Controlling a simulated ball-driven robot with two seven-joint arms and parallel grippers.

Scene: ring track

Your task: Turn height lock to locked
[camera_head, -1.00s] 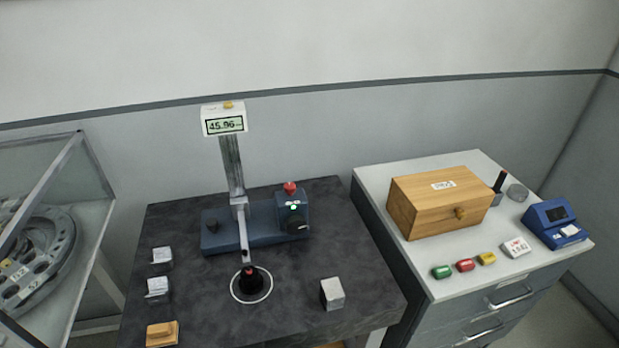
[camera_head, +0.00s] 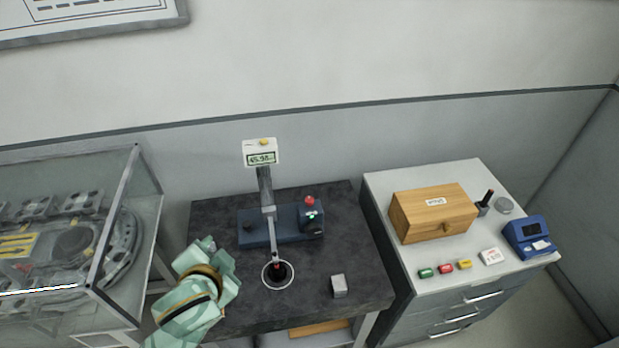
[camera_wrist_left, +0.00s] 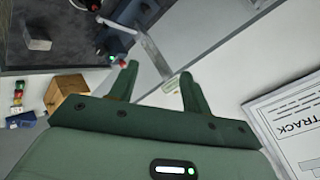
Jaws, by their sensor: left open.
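The height gauge has a blue base (camera_head: 264,229), a steel post and a white display head (camera_head: 260,153) at the back of the dark table. A block at the base's right end carries a red top button (camera_head: 310,201), a green light and a black knob (camera_head: 312,218). Which control is the height lock, and its setting, I cannot tell. My left gripper (camera_wrist_left: 158,78) is open and empty in the left wrist view; the blue base (camera_wrist_left: 117,38) lies beyond it. In the head view my left arm is left of the gauge, apart from it. My right gripper is not in view.
A metal cube (camera_head: 339,286) stands at the table's front right. A probe with a ringed black foot (camera_head: 277,274) is before the base. A glass case (camera_head: 75,240) stands left. The right cabinet holds a wooden box (camera_head: 433,212), coloured blocks and a blue device (camera_head: 528,237).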

